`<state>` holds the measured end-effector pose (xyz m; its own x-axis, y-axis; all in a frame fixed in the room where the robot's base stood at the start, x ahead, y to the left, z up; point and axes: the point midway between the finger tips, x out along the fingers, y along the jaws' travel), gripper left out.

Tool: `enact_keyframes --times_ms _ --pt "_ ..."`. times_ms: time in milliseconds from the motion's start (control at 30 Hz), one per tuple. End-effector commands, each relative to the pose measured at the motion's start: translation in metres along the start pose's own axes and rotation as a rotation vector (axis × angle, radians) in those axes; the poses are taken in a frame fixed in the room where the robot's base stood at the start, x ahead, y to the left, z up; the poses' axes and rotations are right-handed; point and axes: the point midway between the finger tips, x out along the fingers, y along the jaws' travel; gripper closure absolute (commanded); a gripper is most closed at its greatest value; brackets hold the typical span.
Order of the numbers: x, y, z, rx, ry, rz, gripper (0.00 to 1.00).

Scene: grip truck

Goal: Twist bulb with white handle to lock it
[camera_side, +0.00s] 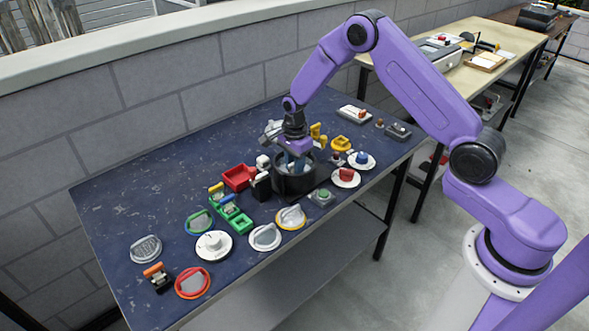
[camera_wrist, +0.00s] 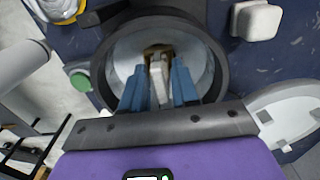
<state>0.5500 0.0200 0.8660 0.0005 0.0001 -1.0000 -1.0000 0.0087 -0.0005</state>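The bulb housing is a round black-rimmed cup (camera_wrist: 104,62) with a light grey inner wall, seen from above in the wrist view. In the side view the black cup (camera_side: 296,187) stands on the dark blue table. A white upright handle (camera_wrist: 159,83) shows inside it, with a tan part behind its top. My gripper (camera_wrist: 162,68) reaches into the cup, its two blue fingers on either side of the handle. The fingers are very close to the handle, but contact cannot be told. In the side view my gripper (camera_side: 297,164) points down into the cup, and the handle is hidden.
A black block with a white knob (camera_side: 261,179) stands close to the cup's left. A green button box (camera_side: 321,196) is in front, and a red knob on a white disc (camera_side: 346,176) is at right. Several dials crowd the front left; the table's back left is clear.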

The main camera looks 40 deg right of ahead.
Motion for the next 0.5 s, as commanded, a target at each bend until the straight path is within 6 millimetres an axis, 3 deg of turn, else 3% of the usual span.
enact_keyframes --times_ms 33,67,100,267,500 --pt "-0.0001 0.0000 0.0000 0.000 0.000 0.000 0.89" --pt "-0.0001 0.0000 0.0000 0.000 0.000 0.000 0.99" --pt "-0.0001 0.0000 0.0000 0.000 0.000 0.000 1.00" --pt "-0.0002 0.0000 0.0001 0.028 0.000 0.000 1.00" --pt "-0.0004 0.0000 0.0001 0.196 0.000 0.000 1.00"
